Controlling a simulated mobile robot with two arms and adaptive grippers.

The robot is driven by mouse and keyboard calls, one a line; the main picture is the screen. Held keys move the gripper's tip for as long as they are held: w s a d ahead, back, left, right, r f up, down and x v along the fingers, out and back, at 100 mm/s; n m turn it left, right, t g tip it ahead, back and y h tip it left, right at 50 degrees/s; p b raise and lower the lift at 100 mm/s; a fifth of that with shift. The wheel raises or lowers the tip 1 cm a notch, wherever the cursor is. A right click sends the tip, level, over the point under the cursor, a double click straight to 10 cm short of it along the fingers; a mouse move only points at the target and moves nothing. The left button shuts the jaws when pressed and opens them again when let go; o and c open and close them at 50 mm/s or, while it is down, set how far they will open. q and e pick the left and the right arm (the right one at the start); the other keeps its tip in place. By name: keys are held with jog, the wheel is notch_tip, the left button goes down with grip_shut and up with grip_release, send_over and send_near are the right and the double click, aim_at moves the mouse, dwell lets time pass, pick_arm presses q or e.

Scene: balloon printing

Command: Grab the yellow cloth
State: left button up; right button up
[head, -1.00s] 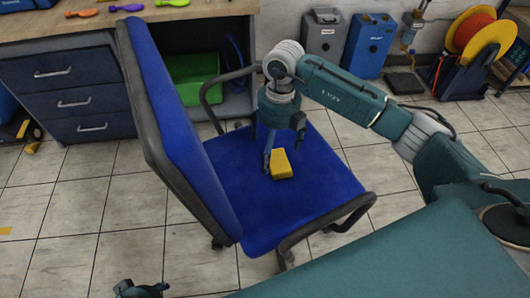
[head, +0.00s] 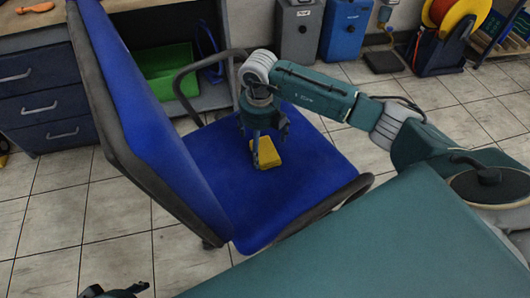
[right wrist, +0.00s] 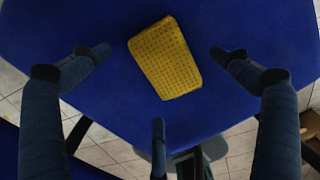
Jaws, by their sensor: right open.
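The yellow cloth (head: 267,152) is a small thick block lying on the blue seat of the chair (head: 300,180). In the right wrist view the cloth (right wrist: 165,58) shows a dotted surface and lies tilted on the blue seat, in the upper middle. My right gripper (head: 262,150) is over the seat and points down, right at the cloth, hiding part of it. Its fingers (right wrist: 160,60) are spread to either side of the cloth in the right wrist view, with a gap to each side. The left gripper (head: 115,291) shows only partly at the bottom edge.
The chair's blue backrest (head: 130,110) stands left of my right arm, and a black armrest (head: 325,205) runs along the near side. A workbench with drawers (head: 45,95) and a green bin (head: 170,72) is behind. Tiled floor is free at lower left.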

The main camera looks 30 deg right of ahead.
notch_tip(320, 180, down, 2)
jog(key=shift+f, duration=0.1)
jog(key=c, duration=1.2)
jog(key=shift+o, duration=0.2)
